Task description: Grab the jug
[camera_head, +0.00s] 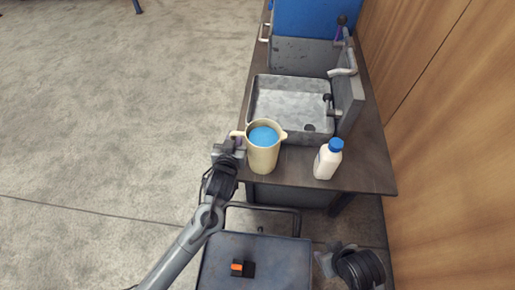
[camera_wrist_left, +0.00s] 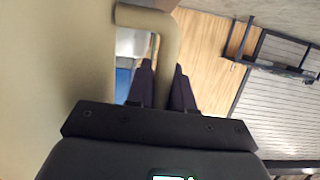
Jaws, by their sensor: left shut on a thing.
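The cream jug (camera_head: 263,157) stands upright on the dark counter beside the near sink, with blue showing inside its top. Its handle (camera_head: 237,134) points left. My left gripper (camera_head: 238,146) is at the handle, shut on it. In the left wrist view the jug's pale wall (camera_wrist_left: 55,60) fills the left side and the handle (camera_wrist_left: 170,45) rises just beyond the two dark fingers (camera_wrist_left: 163,85).
A white bottle with a blue cap (camera_head: 328,160) stands on the counter (camera_head: 370,172) right of the jug. Two sinks with taps (camera_head: 342,72) lie behind. A wood wall (camera_head: 440,120) bounds the right; open floor (camera_head: 110,110) lies left.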

